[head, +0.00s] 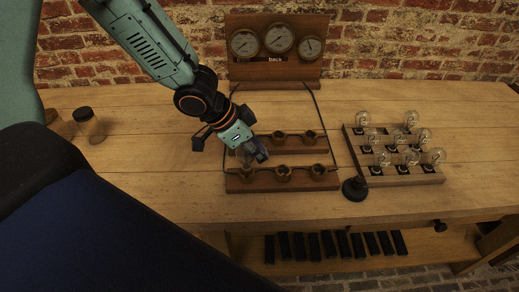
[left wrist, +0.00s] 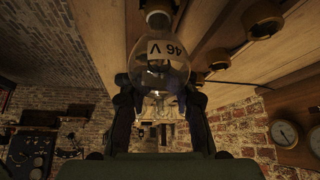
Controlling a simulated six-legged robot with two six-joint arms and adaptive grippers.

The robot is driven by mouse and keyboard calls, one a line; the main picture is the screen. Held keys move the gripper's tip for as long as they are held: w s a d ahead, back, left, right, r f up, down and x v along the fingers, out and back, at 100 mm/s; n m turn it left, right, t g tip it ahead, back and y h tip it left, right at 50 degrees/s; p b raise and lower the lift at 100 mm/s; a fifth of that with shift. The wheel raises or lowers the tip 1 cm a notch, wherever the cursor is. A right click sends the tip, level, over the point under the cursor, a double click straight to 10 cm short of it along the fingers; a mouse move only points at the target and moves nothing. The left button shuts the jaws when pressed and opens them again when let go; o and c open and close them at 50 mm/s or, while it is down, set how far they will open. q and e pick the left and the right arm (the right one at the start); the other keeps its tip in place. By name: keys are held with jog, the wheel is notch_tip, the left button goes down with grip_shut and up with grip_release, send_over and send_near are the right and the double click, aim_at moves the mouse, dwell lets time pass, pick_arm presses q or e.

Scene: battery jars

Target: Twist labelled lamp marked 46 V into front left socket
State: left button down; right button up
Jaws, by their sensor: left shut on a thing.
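My left gripper (head: 250,152) reaches down at the left end of the wooden socket boards. It is shut on a clear glass lamp, partly hidden behind the fingers in the head view. In the left wrist view the lamp (left wrist: 158,62) has a white label reading 46 V and sits between the fingertips. The lamp's base points at the front left socket (head: 247,173), at the top edge of the wrist view; I cannot tell how deep it sits. Other brass sockets stand along the front board (head: 266,187) and back board. My right gripper is not in view.
A wooden rack (head: 400,179) with several clear lamps stands to the right. A black round-based object (head: 355,188) is between boards and rack. A gauge panel (head: 276,45) stands behind, with cables to the boards. A jar (head: 90,128) stands at the left.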

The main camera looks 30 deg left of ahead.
pick_arm(q)
jog(key=shift+a+f+b, duration=0.1)
jog(key=shift+f+b, duration=0.25)
jog(key=shift+f, duration=0.25)
dwell(0.5)
jog(key=shift+r+m+p, duration=0.1)
jog(key=shift+m+p, duration=0.2)
jog(key=shift+p, duration=0.8)
jog(key=shift+s+d+m+g+p, duration=0.2)
jog(key=shift+m+g+p, duration=0.4)
jog(key=shift+p, duration=1.9)
jog(key=shift+s+d+m+g+p, duration=0.15)
jog(key=shift+m+g+p, duration=0.45)
jog(key=shift+p, duration=1.85)
jog(key=shift+s+d+m+g+h+p, duration=0.1)
jog(key=shift+d+m+g+h+p, duration=0.2)
jog(key=shift+m+p, duration=1.35)
jog(key=shift+s+d+f+g+p, duration=0.15)
jog(key=shift+f+g+p, duration=0.2)
jog(key=shift+p, duration=1.6)
jog(key=c, duration=2.1)
grip_release()
jog(key=o, duration=0.5)
